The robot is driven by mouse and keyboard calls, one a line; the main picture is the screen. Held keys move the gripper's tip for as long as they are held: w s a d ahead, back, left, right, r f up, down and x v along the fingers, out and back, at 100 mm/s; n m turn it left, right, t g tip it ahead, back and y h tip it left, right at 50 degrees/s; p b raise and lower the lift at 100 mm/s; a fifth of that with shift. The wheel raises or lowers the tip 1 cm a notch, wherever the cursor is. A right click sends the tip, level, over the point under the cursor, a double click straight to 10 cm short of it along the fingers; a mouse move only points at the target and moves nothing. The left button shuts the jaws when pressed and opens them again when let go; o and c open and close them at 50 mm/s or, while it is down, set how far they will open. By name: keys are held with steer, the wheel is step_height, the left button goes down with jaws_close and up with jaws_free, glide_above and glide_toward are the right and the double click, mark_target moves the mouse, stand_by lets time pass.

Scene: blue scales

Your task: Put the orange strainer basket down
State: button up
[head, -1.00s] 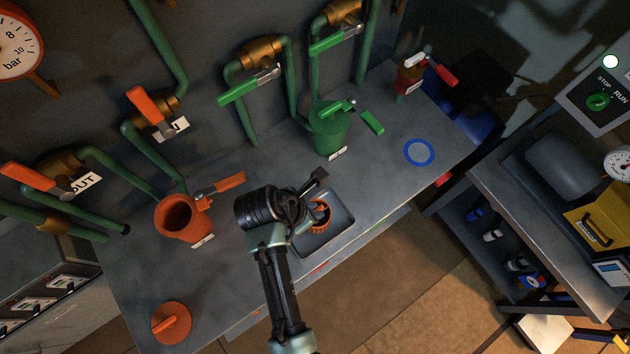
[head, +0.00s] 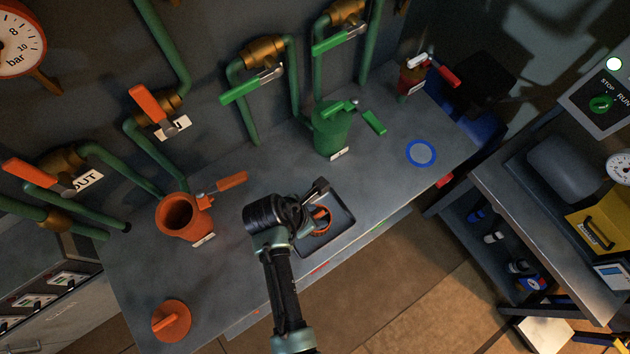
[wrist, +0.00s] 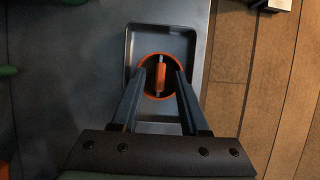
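The orange strainer basket (head: 325,225) is in the dark shallow tray (head: 343,207) at the table's front edge, partly hidden by my gripper in the head view. In the wrist view the basket (wrist: 161,72) shows as a round orange rim with an upright bar across its middle. It lies inside the tray (wrist: 187,42). My gripper (head: 318,207) is low over the tray in the head view.
An orange open pot (head: 180,215) stands to the left and an orange lid (head: 171,321) lies at the front left. A green pot (head: 331,130) stands behind the tray. A blue ring (head: 421,153) marks clear table at the right. Pipes with valve levers line the wall.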

steer(key=v, duration=1.2)
steer(key=shift+r, duration=0.15)
steer(key=shift+s, duration=0.1)
stand_by(0.3)
